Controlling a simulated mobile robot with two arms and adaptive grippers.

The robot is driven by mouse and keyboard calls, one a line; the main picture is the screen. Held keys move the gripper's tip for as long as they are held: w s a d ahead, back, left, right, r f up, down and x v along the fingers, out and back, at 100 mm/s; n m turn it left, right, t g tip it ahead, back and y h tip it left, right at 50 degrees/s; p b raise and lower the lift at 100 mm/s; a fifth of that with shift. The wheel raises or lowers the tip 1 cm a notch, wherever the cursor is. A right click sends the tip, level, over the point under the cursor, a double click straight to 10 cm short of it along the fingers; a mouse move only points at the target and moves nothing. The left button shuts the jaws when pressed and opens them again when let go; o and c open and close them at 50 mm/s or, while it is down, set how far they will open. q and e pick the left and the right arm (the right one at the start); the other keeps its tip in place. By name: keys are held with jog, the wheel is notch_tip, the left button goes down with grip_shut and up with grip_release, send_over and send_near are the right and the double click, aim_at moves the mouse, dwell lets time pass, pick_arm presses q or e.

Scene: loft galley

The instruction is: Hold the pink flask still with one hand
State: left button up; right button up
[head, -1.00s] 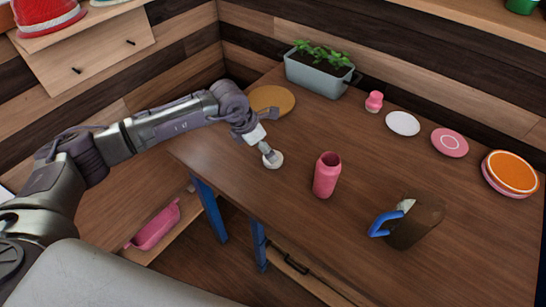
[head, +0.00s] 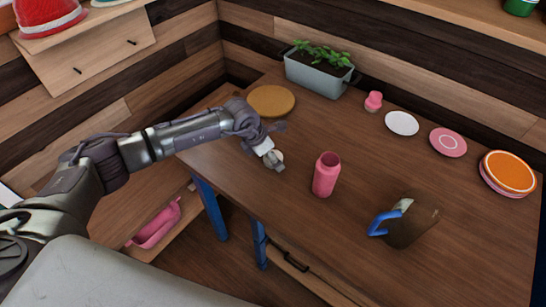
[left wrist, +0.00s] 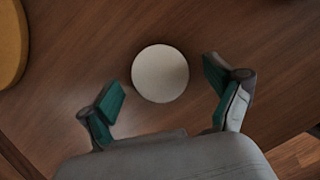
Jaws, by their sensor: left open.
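The pink flask (head: 326,174) stands upright on the wooden table in the head view, with its mouth open at the top. My left gripper (head: 273,160) is to the left of the flask, apart from it. In the left wrist view, the left gripper (left wrist: 163,82) has its two green-padded fingers spread wide, with nothing held. A round white piece (left wrist: 160,73) lies ahead of and between the fingertips. In the head view the gripper partly hides this white piece (head: 278,156). The flask does not show in the left wrist view. My right gripper is not in view.
A brown jug (head: 412,225) with a blue handle stands right of the flask. A round tan board (head: 271,100), a grey planter (head: 318,78), a small pink bottle (head: 373,101) and several plates (head: 402,123) are farther back. Bare table surrounds the flask.

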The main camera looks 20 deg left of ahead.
pick_arm(q)
jog(key=shift+c, duration=0.3)
jog(key=c, duration=0.8)
jog(key=shift+r, duration=0.15)
notch_tip(320, 180, up, 10)
jog(key=shift+f+b, duration=0.1)
jog(key=shift+b, duration=0.55)
